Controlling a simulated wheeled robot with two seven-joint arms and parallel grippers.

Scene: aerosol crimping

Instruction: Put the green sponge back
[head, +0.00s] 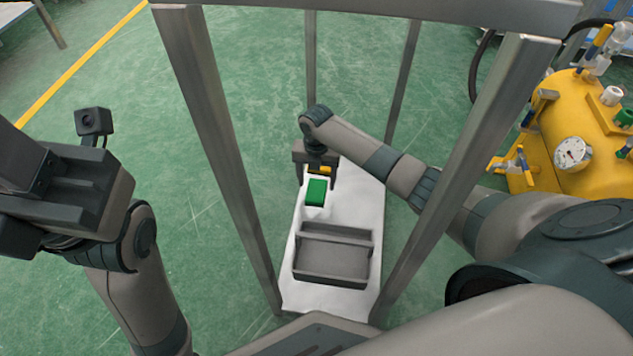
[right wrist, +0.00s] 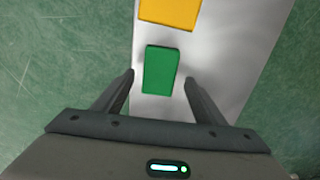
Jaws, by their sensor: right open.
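The green sponge (head: 316,191) is a small block over the white surface (head: 291,280), just on the near side of my right gripper (head: 317,180) in the head view. In the right wrist view the green sponge (right wrist: 161,70) shows between the two open fingers of the right gripper (right wrist: 158,82), with a gap on each side. The gripper holds nothing; its exact height above the sponge is unclear. My left gripper (head: 22,215) is partly in view at the left edge, and its fingers are cut off.
A yellow block (head: 319,169) lies by the green sponge; it also shows in the right wrist view (right wrist: 170,12). A grey divided tray (head: 333,255) stands nearer on the white surface. Metal frame posts (head: 215,130) surround it. A yellow tank (head: 580,135) stands at the right.

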